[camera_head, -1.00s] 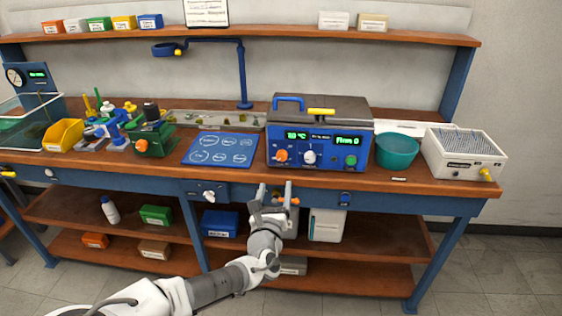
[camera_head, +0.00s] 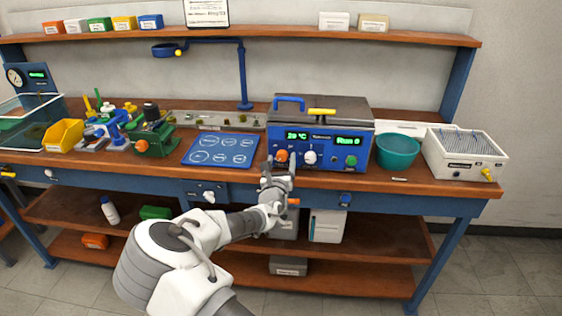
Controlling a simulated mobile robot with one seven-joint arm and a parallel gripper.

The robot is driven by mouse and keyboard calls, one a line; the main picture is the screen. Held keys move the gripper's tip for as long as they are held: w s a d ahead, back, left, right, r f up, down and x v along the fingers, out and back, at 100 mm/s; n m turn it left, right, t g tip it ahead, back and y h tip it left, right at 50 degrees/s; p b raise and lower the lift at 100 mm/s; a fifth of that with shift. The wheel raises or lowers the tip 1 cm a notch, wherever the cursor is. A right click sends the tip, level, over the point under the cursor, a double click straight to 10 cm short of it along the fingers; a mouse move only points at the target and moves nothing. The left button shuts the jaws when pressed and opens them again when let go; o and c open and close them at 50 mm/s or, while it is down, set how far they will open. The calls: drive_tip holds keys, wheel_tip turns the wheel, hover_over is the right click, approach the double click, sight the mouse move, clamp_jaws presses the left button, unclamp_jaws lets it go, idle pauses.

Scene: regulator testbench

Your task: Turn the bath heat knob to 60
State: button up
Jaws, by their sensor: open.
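A blue regulator box (camera_head: 335,163) with a grey lid stands on the bench right of centre. Its front has two green-lit displays; the left one (camera_head: 297,136) seems to read about 20 °C. Below them are an orange knob (camera_head: 282,156), a white knob (camera_head: 310,157) and a green button (camera_head: 351,161). Their labels are too small to read. My gripper (camera_head: 280,163) is open, its two fingertips on either side of the orange knob in the picture. Whether they touch it, I cannot tell. The knob's pointer and scale are not readable.
A teal bowl (camera_head: 398,150) and a white box (camera_head: 463,155) stand right of the regulator. A blue mat (camera_head: 220,150) lies left. Further left are a green device (camera_head: 152,142), a yellow bin (camera_head: 63,136) and a clear tank (camera_head: 30,118). The bench's front edge runs below my gripper.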

clamp_jaws()
idle(0.3)
